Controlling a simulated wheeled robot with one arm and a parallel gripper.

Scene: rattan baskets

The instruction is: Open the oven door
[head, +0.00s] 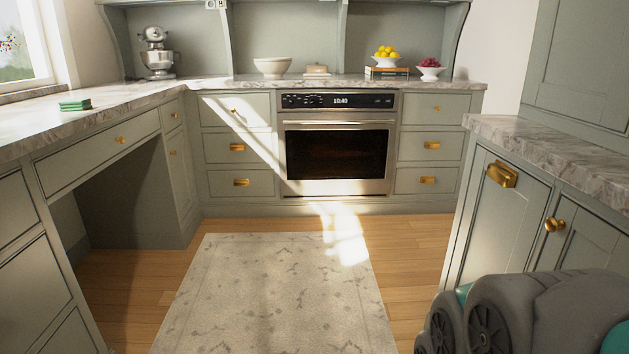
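The oven (338,145) is built into the grey-green cabinets at the back, a little right of the middle of the head view. Its door (337,188) has a dark glass window and a steel frame, and it is shut. A horizontal bar handle (338,122) runs across the top of the door. Above it is a black control panel (338,101) with a lit clock. Part of my arm shows at the bottom right, well in front of the oven. My gripper is not visible.
A patterned rug (275,290) lies on the wood floor (415,240) between me and the oven, with clear floor around it. Counters stand left (130,105) and right (560,150). Drawers with brass pulls (237,147) flank the oven. Bowls (272,67) and a mixer (157,60) stand on the back counter.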

